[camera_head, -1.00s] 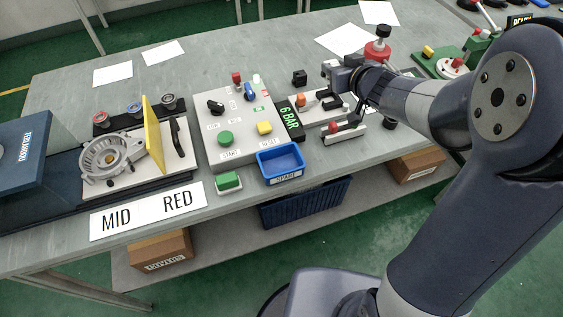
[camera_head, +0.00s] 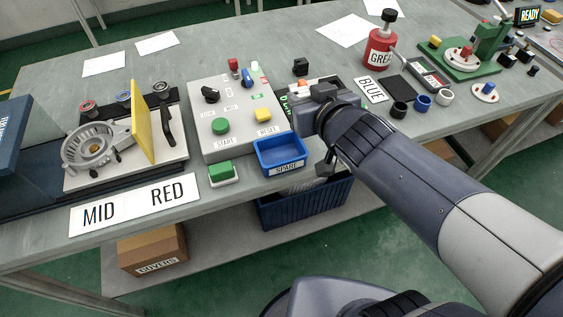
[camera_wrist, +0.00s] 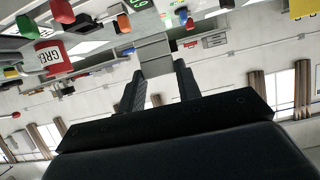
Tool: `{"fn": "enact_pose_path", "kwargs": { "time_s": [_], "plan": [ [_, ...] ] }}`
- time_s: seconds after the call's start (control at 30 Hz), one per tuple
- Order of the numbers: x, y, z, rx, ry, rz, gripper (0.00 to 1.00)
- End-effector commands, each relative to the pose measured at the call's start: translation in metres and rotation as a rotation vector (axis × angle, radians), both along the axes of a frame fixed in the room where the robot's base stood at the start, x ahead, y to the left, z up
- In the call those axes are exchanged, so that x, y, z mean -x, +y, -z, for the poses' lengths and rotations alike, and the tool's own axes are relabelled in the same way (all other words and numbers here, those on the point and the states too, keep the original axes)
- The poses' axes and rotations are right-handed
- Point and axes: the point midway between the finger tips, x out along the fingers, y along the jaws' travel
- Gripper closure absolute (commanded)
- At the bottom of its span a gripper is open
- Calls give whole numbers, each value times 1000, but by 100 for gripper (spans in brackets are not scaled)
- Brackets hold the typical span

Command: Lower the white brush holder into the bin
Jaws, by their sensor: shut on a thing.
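My gripper (camera_head: 326,167) is at the table's front edge, just right of the small blue bin marked SPARE (camera_head: 281,166), mostly hidden by my wrist. In the wrist view my gripper (camera_wrist: 160,72) is shut on a pale grey, shaded block, which I take to be the white brush holder (camera_wrist: 154,52); it shows between the fingertips. I cannot make the holder out in the head view. A larger dark blue ribbed bin (camera_head: 308,209) stands on the shelf below the table edge, below my gripper. Something pale shows inside it, unclear.
The control box (camera_head: 238,120) with its knobs and buttons is left of my gripper. A red grease bottle (camera_head: 378,50), the BLUE card (camera_head: 371,89) and small cups (camera_head: 423,103) lie to the right. A cardboard box (camera_head: 152,250) is on the lower shelf.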

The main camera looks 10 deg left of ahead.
Motion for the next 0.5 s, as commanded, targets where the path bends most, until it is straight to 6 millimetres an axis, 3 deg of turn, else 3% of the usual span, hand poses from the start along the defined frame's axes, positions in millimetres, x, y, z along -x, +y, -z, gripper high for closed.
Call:
{"fn": "enact_pose_path", "kwargs": {
  "time_s": [0.03, 0.5],
  "plan": [
    [5, 2, 8, -4, -3, -3, 91],
    [38, 11, 26, -2, -3, -3, 91]
  ]
}}
